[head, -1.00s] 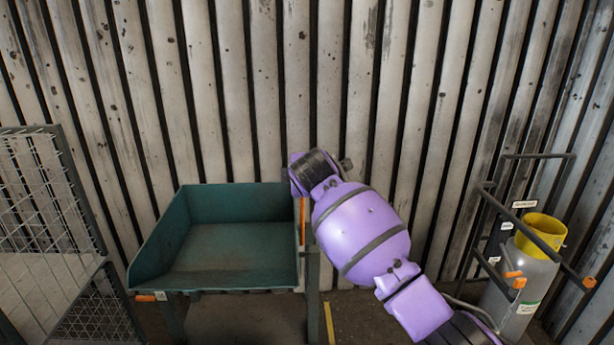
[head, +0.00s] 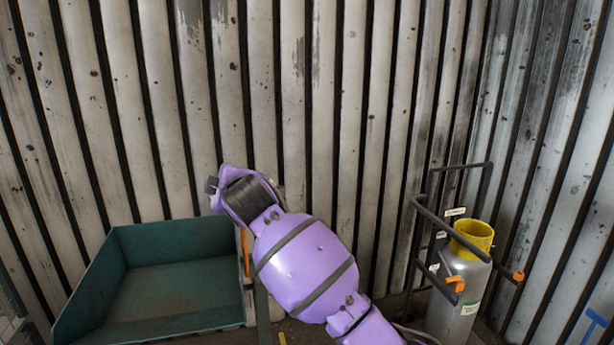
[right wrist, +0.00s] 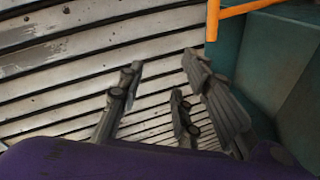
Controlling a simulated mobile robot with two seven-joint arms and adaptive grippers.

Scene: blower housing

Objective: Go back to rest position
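My right arm (head: 305,265), purple with dark bands, rises from the bottom of the head view, its upper end in front of the right side of the green bin. Its gripper is hardly visible there. In the right wrist view my right gripper (right wrist: 158,82) has its dark grey fingers spread apart, with only wall panels showing between them. It holds nothing. My left gripper is in neither view.
The green bin (head: 120,285) stands at lower left and looks empty; its orange-edged side shows close by in the right wrist view (right wrist: 285,60). A grey gas cylinder (head: 455,300) with a yellow collar stands on a black trolley (head: 415,255) at right. A corrugated wall is behind.

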